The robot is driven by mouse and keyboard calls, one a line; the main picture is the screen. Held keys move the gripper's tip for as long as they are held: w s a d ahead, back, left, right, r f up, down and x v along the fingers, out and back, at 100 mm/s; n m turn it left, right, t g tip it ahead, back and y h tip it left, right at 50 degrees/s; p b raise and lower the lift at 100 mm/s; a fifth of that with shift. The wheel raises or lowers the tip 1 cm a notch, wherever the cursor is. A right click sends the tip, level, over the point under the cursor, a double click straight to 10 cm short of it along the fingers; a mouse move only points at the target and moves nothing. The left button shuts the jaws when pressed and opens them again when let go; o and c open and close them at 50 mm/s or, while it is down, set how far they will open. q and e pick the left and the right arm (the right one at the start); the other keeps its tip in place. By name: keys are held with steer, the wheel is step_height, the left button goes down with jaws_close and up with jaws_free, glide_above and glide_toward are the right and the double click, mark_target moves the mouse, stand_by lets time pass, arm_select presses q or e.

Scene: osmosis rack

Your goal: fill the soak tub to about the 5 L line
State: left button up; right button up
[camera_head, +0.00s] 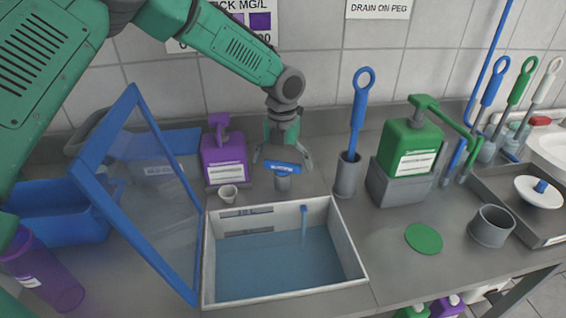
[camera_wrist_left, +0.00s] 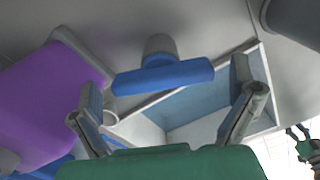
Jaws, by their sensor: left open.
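The white soak tub (camera_head: 346,242) stands on the counter with blue water (camera_head: 275,265) in it. A thin blue stream (camera_head: 304,222) comes down into the water near its back wall. A grey tap with a blue bar handle (camera_head: 283,167) stands behind the tub. My left gripper (camera_head: 282,160) is open above the handle. In the left wrist view the handle (camera_wrist_left: 163,76) lies ahead of and between my spread fingers, seemingly not gripped. A small green and grey part at that view's lower right looks like my right gripper (camera_wrist_left: 300,133).
A blue-framed clear lid (camera_head: 150,190) stands tilted at the tub's left. A purple pump bottle (camera_head: 223,157) and small cup (camera_head: 228,192) are left of the tap. A grey holder (camera_head: 347,175) with a blue tool stands right.

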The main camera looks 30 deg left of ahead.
arm_select(q)
steer(key=c, duration=1.1)
steer(key=shift+o, duration=0.2)
steer(key=n+p, duration=0.1)
steer(key=p, duration=0.1)
steer(key=n+p, duration=0.2)
steer(key=shift+r+n, duration=0.25)
steer(key=shift+n, duration=0.05)
steer(key=shift+f+n+p, duration=0.2)
steer(key=shift+n+p, duration=0.25)
steer(key=shift+n, duration=0.25)
steer(key=o, duration=1.1)
steer(key=shift+c, duration=0.2)
